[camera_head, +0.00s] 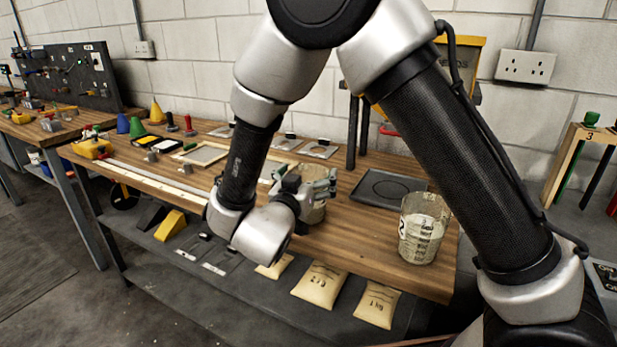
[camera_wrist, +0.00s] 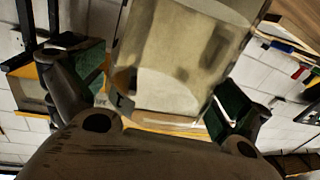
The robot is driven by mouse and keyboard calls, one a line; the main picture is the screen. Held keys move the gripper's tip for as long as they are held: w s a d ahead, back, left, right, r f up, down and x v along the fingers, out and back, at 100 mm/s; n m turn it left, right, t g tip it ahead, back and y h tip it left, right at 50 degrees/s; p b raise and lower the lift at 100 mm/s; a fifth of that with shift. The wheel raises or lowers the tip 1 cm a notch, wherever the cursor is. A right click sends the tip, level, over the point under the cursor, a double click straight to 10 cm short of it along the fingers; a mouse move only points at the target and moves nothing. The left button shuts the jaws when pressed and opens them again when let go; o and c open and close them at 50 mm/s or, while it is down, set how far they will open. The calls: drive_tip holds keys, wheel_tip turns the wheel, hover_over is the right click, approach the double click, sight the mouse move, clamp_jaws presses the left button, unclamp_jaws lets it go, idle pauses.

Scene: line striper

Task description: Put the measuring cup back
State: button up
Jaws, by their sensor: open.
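My gripper (camera_head: 318,186) is open at a clear measuring cup (camera_head: 314,212) on the bench, which it partly hides in the head view. In the wrist view the cup (camera_wrist: 185,50) stands between the two spread fingers of my gripper (camera_wrist: 160,92), with pale contents showing through its wall. I cannot tell whether either finger touches it. A second clear measuring cup (camera_head: 424,230), with dark markings and pale contents, stands upright at the bench's right end.
The wooden bench (camera_head: 390,262) has a framed panel (camera_head: 203,154), cones (camera_head: 157,112) and small tools at its left. Labelled bags (camera_head: 319,284) lie on the lower shelf. A yellow-topped hopper (camera_head: 463,52) stands behind. Bare wood surrounds the second cup.

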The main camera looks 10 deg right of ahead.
drive_tip(key=v, duration=1.2)
drive_tip(key=shift+s+a+r, duration=0.1)
